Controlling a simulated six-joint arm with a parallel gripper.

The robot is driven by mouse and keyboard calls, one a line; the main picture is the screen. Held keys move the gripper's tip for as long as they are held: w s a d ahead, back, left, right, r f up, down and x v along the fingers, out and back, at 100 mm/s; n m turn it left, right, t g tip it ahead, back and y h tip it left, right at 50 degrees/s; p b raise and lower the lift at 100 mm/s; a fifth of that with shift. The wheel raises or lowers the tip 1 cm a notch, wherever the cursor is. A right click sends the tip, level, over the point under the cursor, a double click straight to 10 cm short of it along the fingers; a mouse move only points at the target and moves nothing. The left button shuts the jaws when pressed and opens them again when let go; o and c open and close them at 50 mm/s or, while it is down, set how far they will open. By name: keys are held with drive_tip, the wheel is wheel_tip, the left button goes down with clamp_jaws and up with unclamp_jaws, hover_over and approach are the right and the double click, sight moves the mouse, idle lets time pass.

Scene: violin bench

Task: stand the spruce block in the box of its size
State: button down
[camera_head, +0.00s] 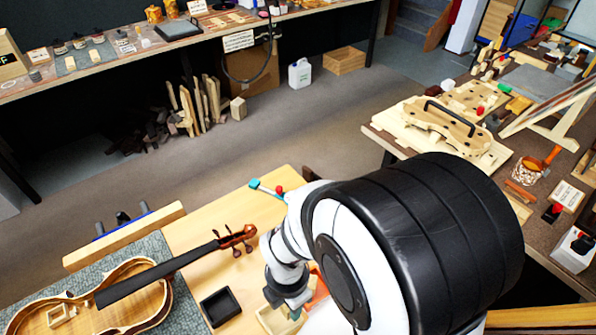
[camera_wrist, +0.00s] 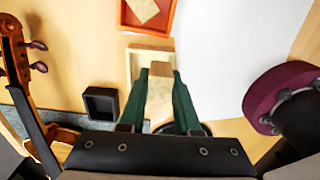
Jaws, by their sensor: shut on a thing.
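My gripper (camera_wrist: 160,78) is shut on the spruce block (camera_wrist: 161,69), a small pale wooden block whose top shows between the green fingertips in the wrist view. The block is over or inside the pale wooden box (camera_wrist: 134,60); I cannot tell whether it touches the floor. The pale box also shows in the head view (camera_head: 272,320), partly hidden by my wrist. A small black box (camera_wrist: 101,103) stands to its left, also in the head view (camera_head: 220,307). An orange-red box (camera_wrist: 128,17) with a pale wooden piece (camera_wrist: 144,8) in it lies beyond the pale box.
A violin (camera_head: 130,298) lies on the mat at left, its scroll (camera_head: 238,237) reaching toward the boxes. A purple round thing (camera_wrist: 275,95) stands at right in the wrist view. A white surface (camera_wrist: 225,50) beside the boxes looks bare.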

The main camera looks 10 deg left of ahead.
sight(280, 319)
drive_tip(key=shift+s+a+f, duration=0.15)
drive_tip(key=shift+a+f, duration=0.75)
drive_tip(key=shift+a, duration=0.2)
drive_tip(key=shift+f, duration=1.85)
drive_tip(key=c, duration=0.9)
unclamp_jaws()
drive_tip(key=shift+f, duration=0.1)
